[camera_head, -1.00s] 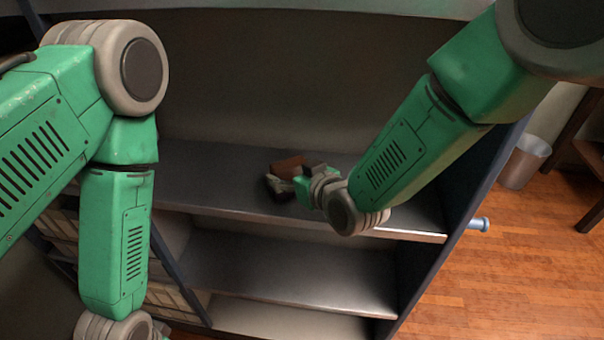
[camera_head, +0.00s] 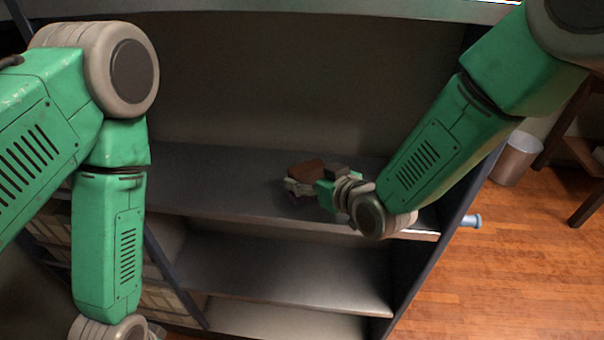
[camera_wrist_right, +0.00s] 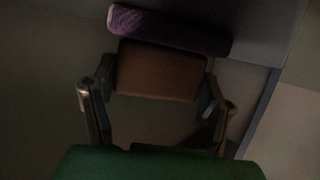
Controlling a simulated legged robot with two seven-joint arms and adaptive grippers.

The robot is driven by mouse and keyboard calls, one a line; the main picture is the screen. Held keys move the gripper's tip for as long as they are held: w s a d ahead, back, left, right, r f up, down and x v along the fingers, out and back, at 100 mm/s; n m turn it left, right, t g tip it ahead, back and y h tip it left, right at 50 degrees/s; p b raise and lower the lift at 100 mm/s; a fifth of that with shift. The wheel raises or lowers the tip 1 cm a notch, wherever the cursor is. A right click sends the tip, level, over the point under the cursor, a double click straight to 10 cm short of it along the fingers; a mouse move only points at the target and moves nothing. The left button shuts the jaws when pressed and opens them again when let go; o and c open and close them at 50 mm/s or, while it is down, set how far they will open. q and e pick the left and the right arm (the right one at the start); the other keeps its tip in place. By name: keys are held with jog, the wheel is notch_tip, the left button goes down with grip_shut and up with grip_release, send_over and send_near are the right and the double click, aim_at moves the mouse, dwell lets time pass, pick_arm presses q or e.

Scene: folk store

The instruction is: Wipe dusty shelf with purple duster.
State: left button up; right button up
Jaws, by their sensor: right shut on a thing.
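The duster shows in the right wrist view as a brown block (camera_wrist_right: 160,70) with a purple strip (camera_wrist_right: 168,30) along its far side. In the head view its brown top (camera_head: 306,169) shows over the shelf. My right gripper (camera_head: 303,181) is shut on the brown block, one finger on each side. The dark grey shelf board (camera_head: 215,180) lies under it; I cannot tell whether the duster touches it. Separate dust is not clear in this dim light. My left arm comes down at the left; its gripper is below the picture.
Lower shelf boards (camera_head: 270,265) look empty. A metal bin (camera_head: 516,158) stands on the wooden floor. The left stretch of the shelf is bare.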

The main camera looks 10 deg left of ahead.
jog(key=shift+d+f, duration=0.1)
jog(key=shift+d, duration=2.8)
notch_tip(320, 180, up, 6)
jog(key=p, duration=0.4)
notch_tip(320, 180, up, 3)
jog(key=shift+r+p, duration=0.1)
jog(key=shift+p, duration=1.15)
